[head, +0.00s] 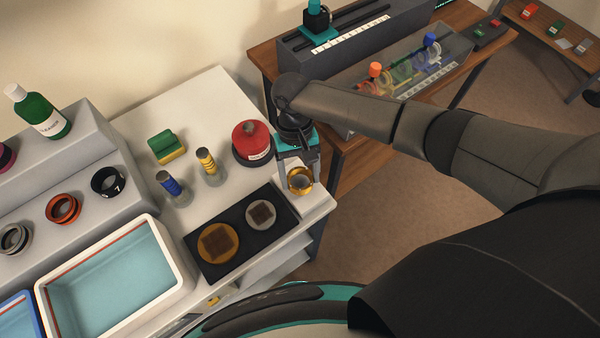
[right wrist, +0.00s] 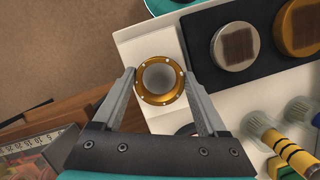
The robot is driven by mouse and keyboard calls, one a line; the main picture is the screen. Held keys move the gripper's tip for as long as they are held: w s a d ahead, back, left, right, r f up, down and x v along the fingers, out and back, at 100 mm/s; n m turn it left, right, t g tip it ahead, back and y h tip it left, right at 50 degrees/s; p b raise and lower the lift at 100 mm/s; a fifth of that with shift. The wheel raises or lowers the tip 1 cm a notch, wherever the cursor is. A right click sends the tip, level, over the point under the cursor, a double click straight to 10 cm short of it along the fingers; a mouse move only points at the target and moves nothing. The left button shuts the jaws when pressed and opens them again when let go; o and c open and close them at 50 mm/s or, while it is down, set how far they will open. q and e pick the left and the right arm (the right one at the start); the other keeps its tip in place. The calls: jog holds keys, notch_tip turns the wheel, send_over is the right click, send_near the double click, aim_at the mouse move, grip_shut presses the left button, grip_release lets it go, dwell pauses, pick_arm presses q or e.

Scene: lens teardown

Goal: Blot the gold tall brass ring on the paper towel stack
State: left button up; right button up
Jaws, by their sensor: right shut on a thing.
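The gold brass ring (head: 299,191) is held between the two fingers of my right gripper (head: 299,180), over the right front corner of the white worktop. In the right wrist view the ring (right wrist: 160,101) sits between the fingertips (right wrist: 160,76), with its round opening facing the camera. The fingers press on opposite sides of its rim. A white surface lies under or just behind the ring. My left gripper is not in view.
A black tray (head: 205,268) with a gold and a silver round pad lies left of the ring. A red can (head: 251,143) stands behind. The worktop edge is close right.

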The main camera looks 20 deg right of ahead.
jog(key=shift+f, duration=0.45)
dwell(0.4)
jog(key=shift+s+f, duration=0.1)
jog(key=shift+f, duration=0.05)
dwell(1.8)
jog(key=shift+p, duration=0.3)
notch_tip(320, 180, up, 6)
jog(key=p, duration=0.7)
